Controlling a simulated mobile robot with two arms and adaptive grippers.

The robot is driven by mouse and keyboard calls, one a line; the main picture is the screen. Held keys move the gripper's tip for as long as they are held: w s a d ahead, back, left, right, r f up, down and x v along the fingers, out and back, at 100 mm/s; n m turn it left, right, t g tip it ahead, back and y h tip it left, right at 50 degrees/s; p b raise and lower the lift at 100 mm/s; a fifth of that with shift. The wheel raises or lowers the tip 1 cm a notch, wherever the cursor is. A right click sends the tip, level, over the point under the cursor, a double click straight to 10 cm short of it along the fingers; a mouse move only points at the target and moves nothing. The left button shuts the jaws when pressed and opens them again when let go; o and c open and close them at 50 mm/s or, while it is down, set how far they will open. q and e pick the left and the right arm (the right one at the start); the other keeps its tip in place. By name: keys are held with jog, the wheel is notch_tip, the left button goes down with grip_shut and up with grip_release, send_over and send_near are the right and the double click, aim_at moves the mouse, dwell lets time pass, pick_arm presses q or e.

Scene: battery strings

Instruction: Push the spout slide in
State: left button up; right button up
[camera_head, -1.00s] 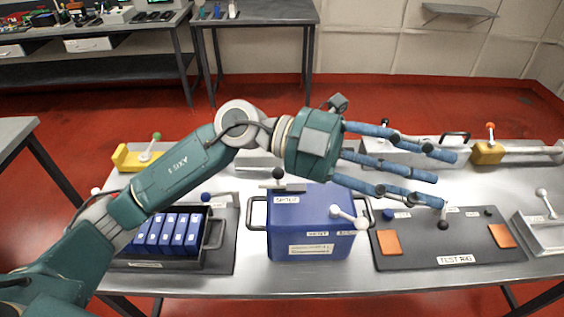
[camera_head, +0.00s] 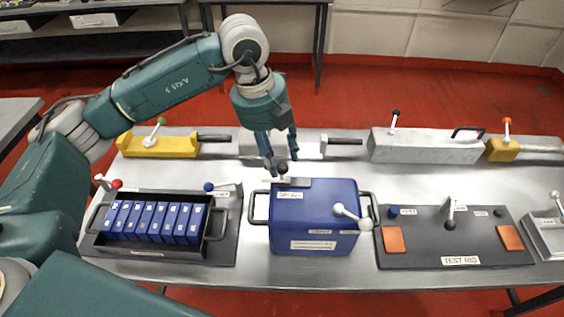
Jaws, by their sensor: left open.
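The blue box (camera_head: 330,215) stands on the steel table, with a black handle at each side. On its top left, at the back, is the spout slide, a pale flat bar (camera_head: 297,183) with a black knob (camera_head: 282,169) and a label in front of it. My left gripper (camera_head: 281,165) points down with blue fingers apart, right at the knob. One finger is left of the knob and another is right of it. I cannot tell whether they touch it. My right gripper is not in view.
A black tray of blue cells (camera_head: 225,228) is left of the box, and a dark test rig board (camera_head: 455,245) is right. A white ball-ended lever (camera_head: 352,215) is on the box's right side. Yellow (camera_head: 160,147) and grey (camera_head: 415,147) units line the back edge.

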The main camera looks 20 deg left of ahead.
aim_at(281, 164)
pick_arm(q)
jog(key=shift+w+d+f+p, duration=0.1)
jog(key=shift+d+f+p, duration=0.1)
jog(key=shift+f, duration=0.9)
jog(key=shift+w+d+f+p, duration=0.1)
jog(key=shift+d+f+p, duration=0.1)
jog(key=shift+f, duration=0.9)
jog(key=shift+c, duration=0.5)
grip_shut()
